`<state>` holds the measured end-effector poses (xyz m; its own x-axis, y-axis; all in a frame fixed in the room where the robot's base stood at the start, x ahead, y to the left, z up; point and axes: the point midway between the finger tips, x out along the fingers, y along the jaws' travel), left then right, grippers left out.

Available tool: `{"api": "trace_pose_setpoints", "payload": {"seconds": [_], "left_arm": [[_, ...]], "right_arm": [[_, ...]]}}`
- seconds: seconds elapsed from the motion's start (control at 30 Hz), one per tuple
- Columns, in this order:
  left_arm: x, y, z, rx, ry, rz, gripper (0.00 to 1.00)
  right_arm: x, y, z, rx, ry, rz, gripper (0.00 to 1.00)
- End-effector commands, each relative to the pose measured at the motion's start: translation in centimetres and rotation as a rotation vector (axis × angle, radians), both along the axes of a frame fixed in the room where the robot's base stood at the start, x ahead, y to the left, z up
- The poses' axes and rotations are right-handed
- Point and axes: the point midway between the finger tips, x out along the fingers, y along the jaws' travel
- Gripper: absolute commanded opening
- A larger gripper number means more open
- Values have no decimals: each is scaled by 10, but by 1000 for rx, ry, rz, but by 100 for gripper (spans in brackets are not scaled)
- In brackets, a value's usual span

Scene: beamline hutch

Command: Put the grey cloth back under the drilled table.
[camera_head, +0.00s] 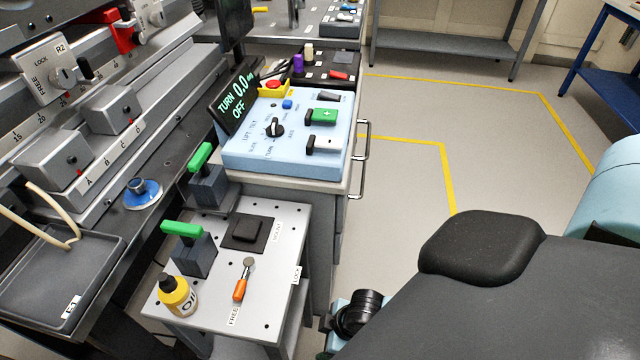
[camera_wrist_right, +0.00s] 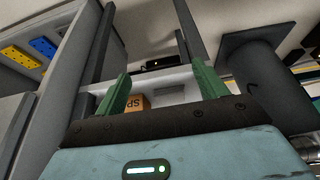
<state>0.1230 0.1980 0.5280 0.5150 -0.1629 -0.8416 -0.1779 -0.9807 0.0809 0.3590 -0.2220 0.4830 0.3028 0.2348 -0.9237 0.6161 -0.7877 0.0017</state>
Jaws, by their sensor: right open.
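The drilled table (camera_head: 272,285) is the small, light grey table with holes in its top, low in the middle of the head view. I cannot make out the grey cloth in either view. My right gripper (camera_wrist_right: 160,82) is open, with green fingers apart and nothing between them. Beyond the fingers is an orange box (camera_wrist_right: 137,103) on a pale surface. My left gripper is not in view.
A blue control box (camera_head: 285,135) stands on a cabinet behind the table. Rails and a tray (camera_head: 60,275) lie to the left. Yellow-lined floor (camera_head: 400,185) is open to the right. In the wrist view, grey posts (camera_wrist_right: 100,50) stand near the gripper.

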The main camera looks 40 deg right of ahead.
Motion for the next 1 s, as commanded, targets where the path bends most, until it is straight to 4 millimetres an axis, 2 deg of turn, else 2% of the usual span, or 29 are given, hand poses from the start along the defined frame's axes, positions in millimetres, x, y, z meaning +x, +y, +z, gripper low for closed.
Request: {"api": "trace_pose_setpoints", "payload": {"seconds": [0.27, 0.37, 0.47, 0.6, 0.7, 0.87, 1.0], "left_arm": [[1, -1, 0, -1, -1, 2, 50], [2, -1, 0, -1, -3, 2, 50], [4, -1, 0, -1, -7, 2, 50], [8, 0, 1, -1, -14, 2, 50], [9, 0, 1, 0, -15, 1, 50], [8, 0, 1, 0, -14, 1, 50], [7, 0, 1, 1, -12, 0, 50]], "right_arm": [[0, 0, 0, 1, -1, 0, 72], [-9, 6, -2, 15, 0, -8, 72], [-31, 19, -5, 52, -6, -37, 72], [-78, 40, -5, 125, -27, -121, 72], [-112, 48, 0, 165, -49, -198, 72], [-164, 48, 14, 191, -81, -327, 72], [-202, 38, 29, 178, -106, -418, 72]]}}
